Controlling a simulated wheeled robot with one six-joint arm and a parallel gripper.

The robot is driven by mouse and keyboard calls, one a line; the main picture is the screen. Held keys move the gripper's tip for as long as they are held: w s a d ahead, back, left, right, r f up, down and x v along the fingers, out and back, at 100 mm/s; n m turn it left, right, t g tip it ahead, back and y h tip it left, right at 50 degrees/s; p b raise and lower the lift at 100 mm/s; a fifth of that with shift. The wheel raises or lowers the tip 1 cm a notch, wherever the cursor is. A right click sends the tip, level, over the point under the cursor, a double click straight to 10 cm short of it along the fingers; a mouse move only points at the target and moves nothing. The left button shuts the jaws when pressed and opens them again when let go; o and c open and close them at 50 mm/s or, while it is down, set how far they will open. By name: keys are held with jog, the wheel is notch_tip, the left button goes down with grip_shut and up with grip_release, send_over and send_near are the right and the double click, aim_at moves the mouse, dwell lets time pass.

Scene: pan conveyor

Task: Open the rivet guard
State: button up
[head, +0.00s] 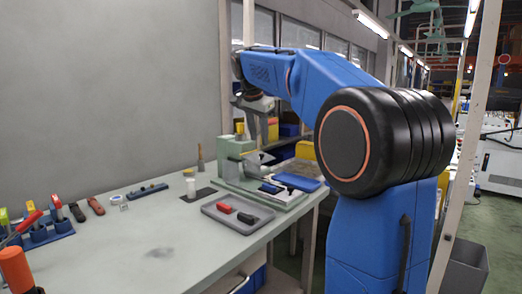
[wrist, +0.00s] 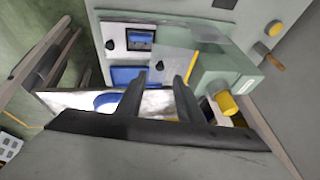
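The pale green rivet press (head: 236,150) stands at the far end of the bench. It also shows in the wrist view (wrist: 222,76), with a yellow knob (wrist: 228,103). A grey angled plate (head: 261,158) on the press's front looks like the rivet guard; I cannot tell how far open it is. My gripper (head: 259,139) hangs just above the press. In the wrist view its two dark fingers (wrist: 163,80) are apart, with nothing visibly held between them. Contact with the plate cannot be told. The fingers and wrist hide part of the press.
A grey tray (head: 222,218) with a red piece (head: 224,208) and a dark piece lies in front of the press. A blue tray (head: 297,181) is beside it. The bench middle (head: 140,225) is clear.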

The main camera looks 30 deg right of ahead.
aim_at(261, 161)
jog(key=shift+x, duration=3.2)
jog(key=shift+c, duration=0.7)
grip_shut()
